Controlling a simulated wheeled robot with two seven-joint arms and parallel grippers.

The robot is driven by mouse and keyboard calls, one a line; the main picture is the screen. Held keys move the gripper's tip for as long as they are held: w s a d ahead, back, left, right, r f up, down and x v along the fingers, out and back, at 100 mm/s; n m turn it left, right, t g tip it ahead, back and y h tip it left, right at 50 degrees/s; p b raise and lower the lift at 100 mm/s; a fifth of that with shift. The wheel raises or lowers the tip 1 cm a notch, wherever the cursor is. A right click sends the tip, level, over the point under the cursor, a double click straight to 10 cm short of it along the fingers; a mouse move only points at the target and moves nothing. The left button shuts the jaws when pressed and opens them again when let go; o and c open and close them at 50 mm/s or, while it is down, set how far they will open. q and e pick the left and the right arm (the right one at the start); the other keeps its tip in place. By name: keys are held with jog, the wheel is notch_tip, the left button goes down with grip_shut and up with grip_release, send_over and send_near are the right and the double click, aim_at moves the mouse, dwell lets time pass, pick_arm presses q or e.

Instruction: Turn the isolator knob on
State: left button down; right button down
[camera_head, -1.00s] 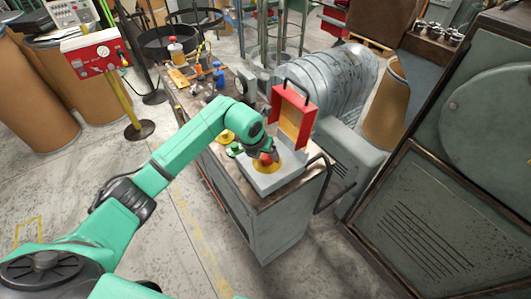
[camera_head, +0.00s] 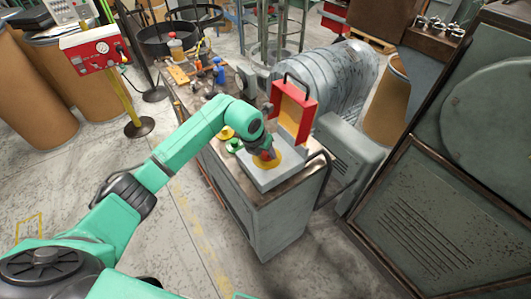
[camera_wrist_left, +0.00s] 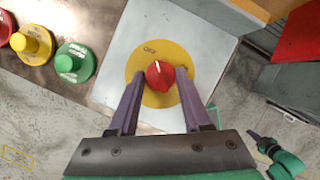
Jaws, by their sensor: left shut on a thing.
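The red isolator knob (camera_wrist_left: 160,76) sits on a round yellow plate (camera_wrist_left: 147,54) on a light grey box (camera_wrist_left: 117,66). Its white mark points up and slightly left, toward the word OFF printed on the plate. My left gripper (camera_wrist_left: 159,80) has one finger on each side of the knob and is shut on it. In the head view the left gripper (camera_head: 266,156) comes down onto the knob from above and partly hides it. A small teal arm end, apparently my right gripper (camera_wrist_left: 258,139), shows at the lower right of the wrist view, too small to read.
A raised red lid (camera_head: 307,121) with a black handle stands right behind the knob. The cabinet (camera_head: 275,228) has a black side rail. Grey machines fill the right.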

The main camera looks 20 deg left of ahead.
pick_arm(q)
jog(key=m+b, duration=0.2)
jog(key=m+g+h+b, duration=0.1)
jog(key=m+b, duration=0.1)
jog(key=b, duration=0.1)
jog(key=shift+w+a+f+m+h, duration=0.15)
jog(key=shift+a+f+m+h, duration=0.05)
jog(key=shift+m+h, duration=0.1)
jog(key=m+g+h+b, duration=0.1)
jog(key=m+b, duration=0.1)
jog(key=m, duration=0.1)
jog(key=shift+w+r+m+b, duration=0.1)
jog(key=shift+r+m+b, duration=0.05)
jog(key=shift+m+b, duration=0.15)
jog(key=m+g+b, duration=0.1)
jog(key=m, duration=0.1)
jog(key=m+b, duration=0.1)
jog(key=m, duration=0.1)
jog(key=shift+w+r+m+g+h, duration=0.1)
jog(key=shift+w+m+g+h, duration=0.1)
jog(key=shift+m+g+h, duration=0.15)
jog(key=shift+w+r+m+g+b, duration=0.1)
jog(key=shift+m+g+b, duration=0.65)
jog(key=shift+m, duration=1.4)
jog(key=shift+c, duration=1.8)
grip_release()
jog(key=shift+a, duration=0.1)
